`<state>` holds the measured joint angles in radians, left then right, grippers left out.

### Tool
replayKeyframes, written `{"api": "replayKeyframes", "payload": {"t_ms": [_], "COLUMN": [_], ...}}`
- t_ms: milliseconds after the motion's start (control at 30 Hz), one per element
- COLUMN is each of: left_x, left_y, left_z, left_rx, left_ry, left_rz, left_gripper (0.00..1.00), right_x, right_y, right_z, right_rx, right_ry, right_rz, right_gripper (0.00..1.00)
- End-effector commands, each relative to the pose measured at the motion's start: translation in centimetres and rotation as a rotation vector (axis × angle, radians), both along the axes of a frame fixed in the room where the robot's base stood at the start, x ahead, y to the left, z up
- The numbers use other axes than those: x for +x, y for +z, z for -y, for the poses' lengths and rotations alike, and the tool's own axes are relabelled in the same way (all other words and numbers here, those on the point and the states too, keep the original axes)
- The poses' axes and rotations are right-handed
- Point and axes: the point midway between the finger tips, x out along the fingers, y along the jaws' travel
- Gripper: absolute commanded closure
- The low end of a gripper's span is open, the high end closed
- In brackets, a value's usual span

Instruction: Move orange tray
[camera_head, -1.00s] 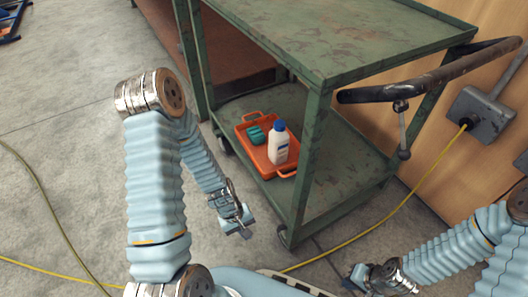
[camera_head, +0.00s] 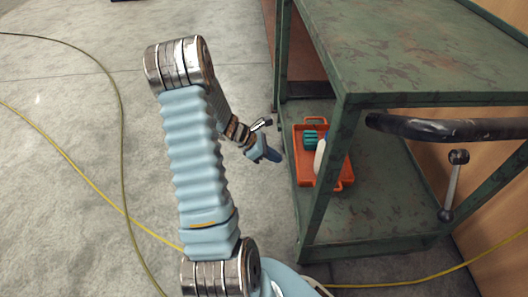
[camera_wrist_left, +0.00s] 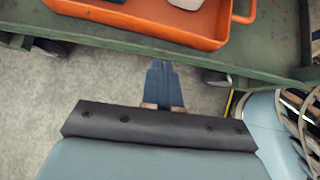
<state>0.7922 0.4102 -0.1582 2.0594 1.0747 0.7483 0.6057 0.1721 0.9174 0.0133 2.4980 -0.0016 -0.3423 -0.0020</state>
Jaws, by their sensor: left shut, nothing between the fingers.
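The orange tray (camera_head: 337,172) lies on the lower shelf of the green cart (camera_head: 360,222). It holds a teal object (camera_head: 311,140) and a white bottle (camera_head: 319,157), partly hidden behind the cart's front post. My left gripper (camera_head: 271,154) is shut and empty, left of the tray and apart from it, just outside the shelf. In the left wrist view the closed blue fingers (camera_wrist_left: 163,72) point toward the shelf edge, and the tray (camera_wrist_left: 150,22) shows beyond it at the top. My right gripper is out of view.
The cart's upper shelf (camera_head: 430,55) overhangs the lower one. A green front post (camera_head: 322,178) stands beside the tray. A dark push handle (camera_head: 440,128) juts out at right. Yellow cables (camera_head: 85,188) lie on the floor.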

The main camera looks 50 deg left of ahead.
Motion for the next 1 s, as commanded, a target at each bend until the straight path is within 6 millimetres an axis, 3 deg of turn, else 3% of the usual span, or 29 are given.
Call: {"api": "replayKeyframes", "payload": {"t_ms": [33,300,800,1000], "left_x": [0.5,3.3,4.0,7.3], "left_y": [-1.0,-0.6,-0.6,-0.6], "left_z": [0.5,2.5,3.0,5.7], "left_rx": [-0.002,0.001,0.001,0.000], "left_ry": [-0.002,-0.002,-0.004,-0.010], "left_rz": [0.000,0.000,0.001,0.002], "left_gripper": [1.00,1.00,1.00,1.00], "right_x": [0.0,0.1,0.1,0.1], "right_y": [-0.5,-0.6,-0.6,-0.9], "right_z": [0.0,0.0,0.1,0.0], "right_rx": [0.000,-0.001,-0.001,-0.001], "right_ry": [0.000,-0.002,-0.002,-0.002], "right_rz": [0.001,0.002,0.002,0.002], "right_gripper": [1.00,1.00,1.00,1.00]}}
